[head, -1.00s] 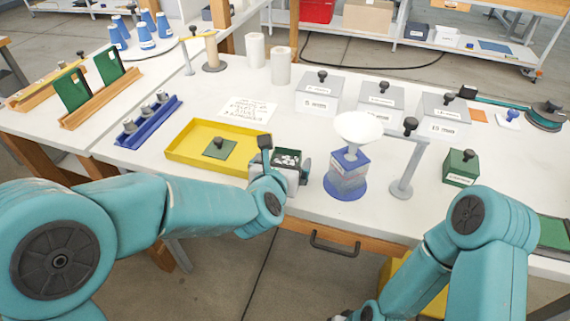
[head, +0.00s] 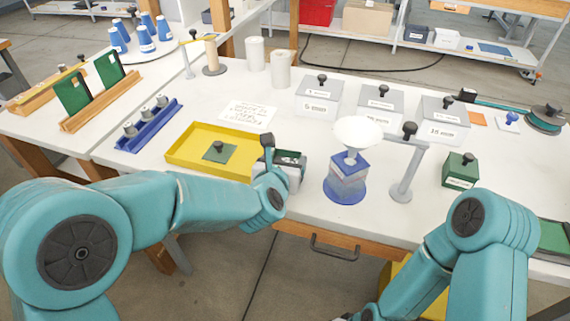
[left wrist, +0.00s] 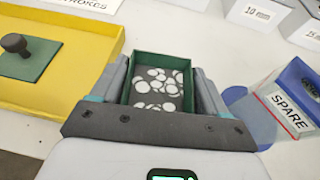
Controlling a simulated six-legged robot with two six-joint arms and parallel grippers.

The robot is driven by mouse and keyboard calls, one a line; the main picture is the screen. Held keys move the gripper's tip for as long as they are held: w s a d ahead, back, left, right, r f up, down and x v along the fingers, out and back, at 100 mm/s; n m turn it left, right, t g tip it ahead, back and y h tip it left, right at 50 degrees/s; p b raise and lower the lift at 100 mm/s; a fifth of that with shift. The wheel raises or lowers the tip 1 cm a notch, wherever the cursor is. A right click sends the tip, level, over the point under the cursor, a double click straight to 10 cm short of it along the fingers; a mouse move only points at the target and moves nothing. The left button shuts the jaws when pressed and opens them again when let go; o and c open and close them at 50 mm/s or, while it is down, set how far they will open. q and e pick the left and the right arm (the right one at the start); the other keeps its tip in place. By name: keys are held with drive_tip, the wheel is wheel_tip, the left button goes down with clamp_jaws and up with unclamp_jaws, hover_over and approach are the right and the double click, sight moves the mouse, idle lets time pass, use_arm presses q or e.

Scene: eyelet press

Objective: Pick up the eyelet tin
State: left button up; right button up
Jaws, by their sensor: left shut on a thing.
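The eyelet tin (left wrist: 165,57) is a small open green tin with several round white pieces on its dark floor. In the left wrist view it sits between the two grey fingers of my left gripper (left wrist: 162,78), which is shut on it. In the head view the tin (head: 291,155) is partly hidden by my left gripper (head: 276,160), just right of the yellow tray. I cannot tell whether the tin touches the bench or is slightly raised. My right arm comes in at the lower right of the head view, its gripper out of sight.
The yellow tray (head: 184,165) holds a green knobbed plate (head: 219,151) left of the tin. A blue box labelled SPARE (left wrist: 285,105) and a white funnel (head: 358,131) stand to the right. Several knobbed boxes line the back. Bare bench lies behind the tin.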

use_arm(q)
wheel_tip(320, 180, up, 20)
drive_tip(key=p, duration=0.7)
drive_tip(key=shift+f, duration=0.25)
drive_tip(key=shift+a, duration=0.1)
